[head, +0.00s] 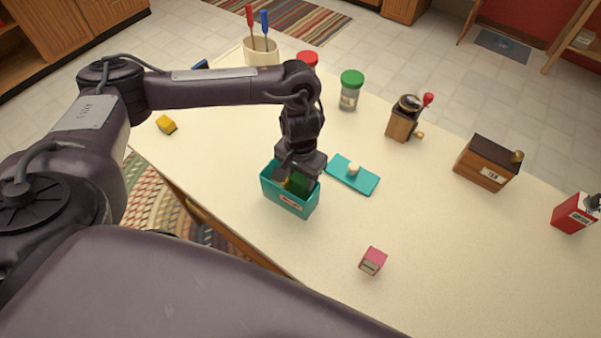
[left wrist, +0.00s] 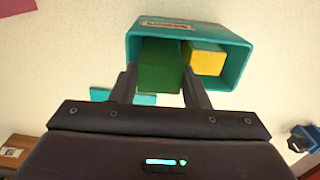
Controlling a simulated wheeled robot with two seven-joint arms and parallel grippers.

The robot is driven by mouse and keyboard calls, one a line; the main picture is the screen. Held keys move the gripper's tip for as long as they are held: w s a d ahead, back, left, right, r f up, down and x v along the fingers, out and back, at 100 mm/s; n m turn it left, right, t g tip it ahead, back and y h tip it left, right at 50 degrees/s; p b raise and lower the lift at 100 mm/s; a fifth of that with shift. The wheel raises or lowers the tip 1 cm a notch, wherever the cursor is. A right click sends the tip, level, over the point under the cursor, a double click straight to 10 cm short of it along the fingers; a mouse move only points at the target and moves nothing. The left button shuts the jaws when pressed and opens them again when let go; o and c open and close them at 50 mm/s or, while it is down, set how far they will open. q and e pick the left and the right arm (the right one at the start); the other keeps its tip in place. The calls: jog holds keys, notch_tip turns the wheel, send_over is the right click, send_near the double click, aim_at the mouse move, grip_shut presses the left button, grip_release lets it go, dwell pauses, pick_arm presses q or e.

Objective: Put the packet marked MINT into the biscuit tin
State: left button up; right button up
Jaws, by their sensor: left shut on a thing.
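The teal biscuit tin (head: 289,201) stands open on the table, with a small label on its front; it also shows in the left wrist view (left wrist: 238,55). My left gripper (head: 297,175) reaches down at the tin's opening and is shut on a green packet (left wrist: 160,68). The green packet is at least partly inside the tin, beside a yellow packet (left wrist: 205,60) that lies in it. I cannot read any MINT marking on the green packet. My right gripper is out of view.
A pink packet (head: 373,261) stands near the front edge and another yellow packet (head: 166,124) at the left. A green-lidded jar (head: 350,92), grinder (head: 402,122), wooden tea box (head: 486,163) and red tin (head: 574,214) stand farther off. The table's right middle is clear.

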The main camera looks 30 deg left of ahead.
pick_arm(q)
jog(key=shift+f, duration=0.15)
jog(key=shift+f+b, duration=0.85)
jog(key=shift+f, duration=1.05)
jog(key=o, duration=0.7)
jog(key=c, duration=0.4)
jog(key=shift+o, duration=0.2)
notch_tip(320, 180, up, 9)
jog(key=p, duration=1)
